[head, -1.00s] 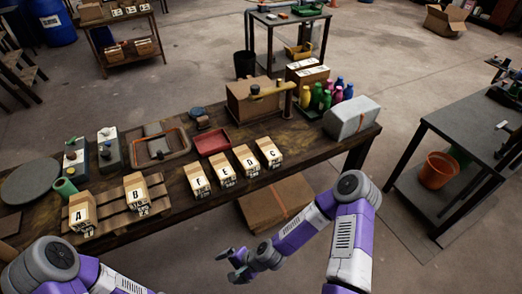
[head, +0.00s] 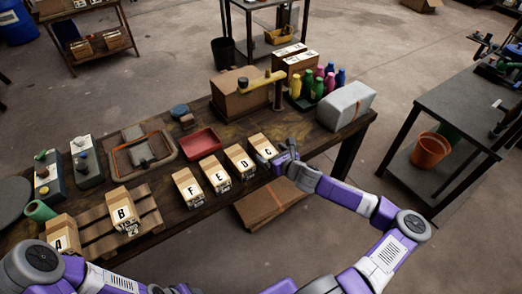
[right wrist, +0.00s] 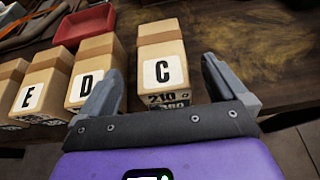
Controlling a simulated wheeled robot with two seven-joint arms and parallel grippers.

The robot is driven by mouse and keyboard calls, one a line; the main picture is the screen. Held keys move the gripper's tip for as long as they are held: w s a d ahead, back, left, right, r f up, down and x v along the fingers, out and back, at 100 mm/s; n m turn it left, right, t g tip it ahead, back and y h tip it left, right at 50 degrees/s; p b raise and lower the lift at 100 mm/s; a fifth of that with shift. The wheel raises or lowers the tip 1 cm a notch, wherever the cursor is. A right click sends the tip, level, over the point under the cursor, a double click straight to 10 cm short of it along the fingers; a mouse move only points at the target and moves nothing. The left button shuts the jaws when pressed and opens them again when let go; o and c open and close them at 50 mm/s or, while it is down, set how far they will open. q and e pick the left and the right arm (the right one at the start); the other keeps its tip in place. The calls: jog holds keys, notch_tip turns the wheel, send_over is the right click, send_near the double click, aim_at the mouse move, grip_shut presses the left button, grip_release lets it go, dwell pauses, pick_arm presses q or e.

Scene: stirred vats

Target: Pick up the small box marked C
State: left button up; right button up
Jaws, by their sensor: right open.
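The small box marked C (head: 261,143) is a light cardboard box with a black C on a white label. It stands at the right end of a row of similar boxes near the table's front edge. In the right wrist view the box C (right wrist: 161,48) stands upright, straight ahead between the lines of the two fingers. My right gripper (head: 279,158) is at the front of box C and open, its fingers (right wrist: 160,72) spread to either side of the box's lower front. I see no contact. My left gripper is out of view; only its arm shows.
Box D (head: 239,157) stands close left of C, then boxes E (head: 213,170) and F (head: 187,184). A red tray (head: 199,143) lies behind the row. Bare tabletop (right wrist: 250,60) is free to the right of C. A large carton (head: 240,98) stands farther back.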

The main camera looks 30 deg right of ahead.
aim_at(265, 148)
jog(key=b+x, duration=0.2)
jog(key=x, duration=0.2)
jog(key=shift+w+f, duration=0.2)
jog(key=shift+w, duration=0.45)
jog(key=shift+c, duration=0.3)
jog(key=c, duration=1.1)
